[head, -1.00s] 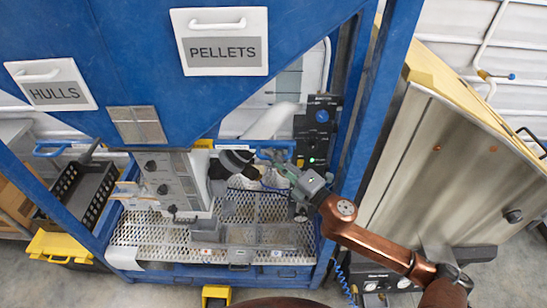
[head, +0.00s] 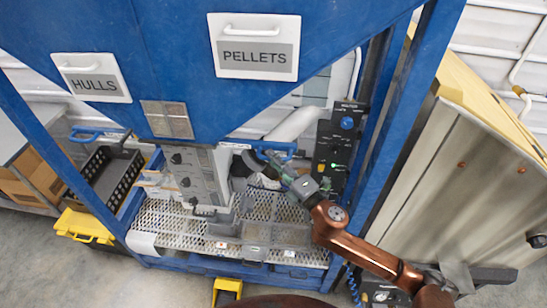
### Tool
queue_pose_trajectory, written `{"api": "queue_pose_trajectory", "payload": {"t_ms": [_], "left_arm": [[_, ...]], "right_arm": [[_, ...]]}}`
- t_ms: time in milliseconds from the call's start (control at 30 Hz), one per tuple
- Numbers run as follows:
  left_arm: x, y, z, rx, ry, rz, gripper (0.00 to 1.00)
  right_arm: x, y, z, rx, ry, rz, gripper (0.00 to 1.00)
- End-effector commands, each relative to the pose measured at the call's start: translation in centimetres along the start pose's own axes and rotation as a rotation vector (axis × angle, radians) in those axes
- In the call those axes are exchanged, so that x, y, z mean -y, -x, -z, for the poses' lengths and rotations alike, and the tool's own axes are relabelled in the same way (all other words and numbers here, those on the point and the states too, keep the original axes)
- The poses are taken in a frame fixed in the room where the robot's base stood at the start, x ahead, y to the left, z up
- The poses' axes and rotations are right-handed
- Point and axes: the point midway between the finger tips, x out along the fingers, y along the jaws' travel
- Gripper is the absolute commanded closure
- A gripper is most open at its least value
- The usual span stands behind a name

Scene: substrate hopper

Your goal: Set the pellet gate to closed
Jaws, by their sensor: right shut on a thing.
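The blue hopper (head: 180,60) fills the upper left, with a PELLETS label (head: 254,46) and a HULLS label (head: 91,78). A blue pellet gate handle (head: 284,146) shows below the hopper's lower edge on the PELLETS side. My right gripper (head: 268,157) is shut on this handle, its fingers partly hiding it. The handle sits close to the hopper's outlet. The gate plate itself is mostly hidden, so its exact position cannot be read. My left gripper is out of view.
A black control panel (head: 334,150) stands just right of my right gripper, beside a blue frame post (head: 405,130). A grey box (head: 190,172) and a perforated tray (head: 180,225) lie below. Another blue handle (head: 88,133) is at left.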

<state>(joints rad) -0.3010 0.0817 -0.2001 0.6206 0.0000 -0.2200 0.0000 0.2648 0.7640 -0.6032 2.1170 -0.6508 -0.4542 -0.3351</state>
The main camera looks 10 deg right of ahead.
Motion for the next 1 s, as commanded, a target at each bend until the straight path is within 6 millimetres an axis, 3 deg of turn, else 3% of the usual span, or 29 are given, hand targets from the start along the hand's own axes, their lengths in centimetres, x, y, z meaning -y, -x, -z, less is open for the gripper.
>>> {"api": "queue_pose_trajectory", "payload": {"t_ms": [133, 300, 333, 600, 867, 1000], "left_arm": [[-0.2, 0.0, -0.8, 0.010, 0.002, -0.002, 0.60], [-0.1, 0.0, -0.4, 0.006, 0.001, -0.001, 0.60], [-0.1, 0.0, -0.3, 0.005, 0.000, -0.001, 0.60], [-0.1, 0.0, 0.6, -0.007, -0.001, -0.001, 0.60], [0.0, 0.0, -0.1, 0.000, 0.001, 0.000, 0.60], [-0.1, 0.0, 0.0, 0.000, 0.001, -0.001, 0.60]], "right_arm": [[0.0, 0.1, 0.1, 0.001, 0.000, -0.001, 1.00], [0.0, 0.1, 0.1, 0.000, -0.001, -0.001, 1.00], [0.0, 0.1, 0.2, -0.001, -0.001, -0.001, 0.88], [0.0, 0.1, 0.0, 0.002, 0.000, -0.001, 0.71], [0.0, 0.2, 0.0, 0.003, 0.000, -0.001, 0.71], [0.1, 1.2, 0.0, 0.003, -0.001, 0.002, 0.71]]}}
